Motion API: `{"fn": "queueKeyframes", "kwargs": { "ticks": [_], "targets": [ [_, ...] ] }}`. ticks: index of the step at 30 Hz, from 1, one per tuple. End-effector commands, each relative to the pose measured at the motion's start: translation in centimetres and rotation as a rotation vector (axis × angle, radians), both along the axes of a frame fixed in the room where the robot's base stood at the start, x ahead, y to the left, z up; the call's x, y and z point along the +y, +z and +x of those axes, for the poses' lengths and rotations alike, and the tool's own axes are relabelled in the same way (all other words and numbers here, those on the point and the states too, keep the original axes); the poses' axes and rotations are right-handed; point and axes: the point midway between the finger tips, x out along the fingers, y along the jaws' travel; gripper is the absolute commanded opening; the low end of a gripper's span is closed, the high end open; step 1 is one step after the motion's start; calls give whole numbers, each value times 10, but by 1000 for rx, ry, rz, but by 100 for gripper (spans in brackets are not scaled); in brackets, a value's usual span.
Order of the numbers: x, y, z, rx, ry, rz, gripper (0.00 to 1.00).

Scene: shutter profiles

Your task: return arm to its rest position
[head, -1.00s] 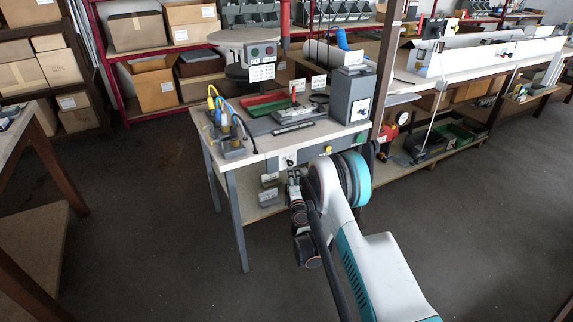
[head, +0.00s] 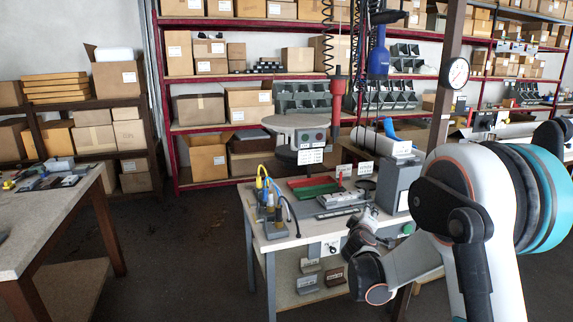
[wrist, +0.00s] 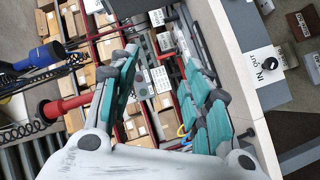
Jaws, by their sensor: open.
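My gripper (wrist: 157,45) shows in the wrist view with its two teal and grey fingers spread apart. Nothing is held between them. In the head view, my arm stands large at the right, its elbow raised and bent. Its far end reaches down to the front edge of the workbench (head: 283,238); the fingers cannot be made out clearly there. In the wrist view, the bench's pale front panel, with a knob labelled "IN/OUT" (wrist: 262,65), lies right of the fingers and apart from them.
The bench carries a red and green tray (head: 313,188), a grey box (head: 398,182) and a fixture with yellow and blue handles (head: 268,210). A red hanging tool (head: 338,86) and a blue one (head: 378,58) hang above. A table (head: 55,215) stands left; floor between is clear.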

Motion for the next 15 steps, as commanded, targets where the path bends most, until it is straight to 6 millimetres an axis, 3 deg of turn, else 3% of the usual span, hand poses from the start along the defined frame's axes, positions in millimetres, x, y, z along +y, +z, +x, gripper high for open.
{"fn": "queueKeyframes", "kwargs": {
  "ticks": [1, 6, 15],
  "targets": [
    [-3, 14, -12, 10, -16, 33, 44],
    [-11, 47, -52, 48, -70, 148, 44],
    [-16, 86, -137, 129, -154, 351, 44]
  ]
}}
